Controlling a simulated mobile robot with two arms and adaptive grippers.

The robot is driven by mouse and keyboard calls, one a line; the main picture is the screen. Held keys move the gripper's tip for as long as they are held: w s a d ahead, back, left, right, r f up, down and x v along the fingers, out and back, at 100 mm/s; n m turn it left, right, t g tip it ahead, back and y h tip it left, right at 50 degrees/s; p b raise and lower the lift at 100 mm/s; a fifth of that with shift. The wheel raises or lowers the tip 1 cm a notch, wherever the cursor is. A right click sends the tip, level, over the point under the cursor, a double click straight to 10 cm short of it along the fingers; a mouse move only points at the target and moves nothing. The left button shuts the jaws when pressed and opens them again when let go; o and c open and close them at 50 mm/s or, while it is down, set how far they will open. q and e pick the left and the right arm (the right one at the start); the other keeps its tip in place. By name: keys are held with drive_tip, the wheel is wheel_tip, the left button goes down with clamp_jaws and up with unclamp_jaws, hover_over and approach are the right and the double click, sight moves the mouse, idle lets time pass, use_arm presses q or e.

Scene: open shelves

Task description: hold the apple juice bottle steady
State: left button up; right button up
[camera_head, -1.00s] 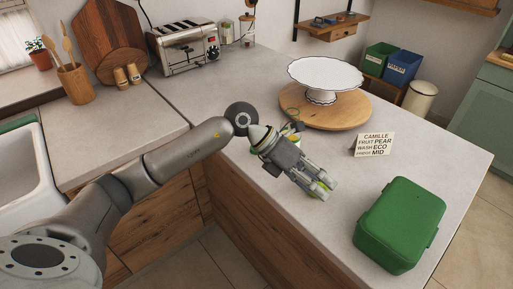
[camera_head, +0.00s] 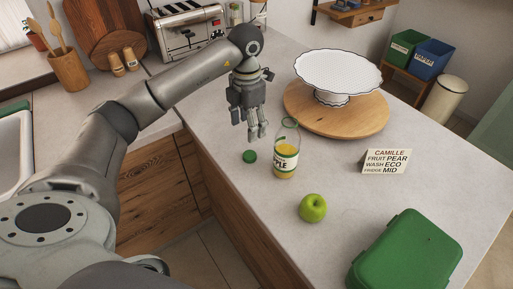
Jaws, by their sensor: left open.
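The apple juice bottle (camera_head: 285,157) stands upright on the counter, clear with a white label and yellow juice low inside. Its top looks uncapped, and a green cap (camera_head: 249,156) lies on the counter to its left. My left gripper (camera_head: 257,135) is open, pointing down, just left of the bottle's upper part and apart from it in the picture. Nothing shows between its fingers. My right gripper is not in view.
A green apple (camera_head: 313,208) sits in front of the bottle. A green box (camera_head: 405,254) stands at the near right. A white cake stand (camera_head: 338,76) on a round wooden board (camera_head: 364,116) is behind, with a text card (camera_head: 386,162) at right. A toaster (camera_head: 189,33) stands at the back.

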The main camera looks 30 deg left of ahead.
use_arm(q)
drive_tip(key=s, duration=0.1)
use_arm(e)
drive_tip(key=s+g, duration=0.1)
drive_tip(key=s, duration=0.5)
use_arm(q)
drive_tip(key=p, duration=0.1)
hover_over(250, 155)
drive_tip(key=f, duration=0.5)
drive_tip(key=shift+s+a+f, duration=0.1)
drive_tip(key=shift+a+f, duration=0.1)
drive_tip(key=shift+a, duration=0.1)
drive_tip(key=shift+f+p, duration=0.15)
drive_tip(key=shift+p, duration=0.15)
drive_tip(key=f+p, duration=0.2)
drive_tip(key=f, duration=0.2)
drive_tip(key=shift+d+f, duration=0.2)
drive_tip(key=shift+w+f, duration=0.2)
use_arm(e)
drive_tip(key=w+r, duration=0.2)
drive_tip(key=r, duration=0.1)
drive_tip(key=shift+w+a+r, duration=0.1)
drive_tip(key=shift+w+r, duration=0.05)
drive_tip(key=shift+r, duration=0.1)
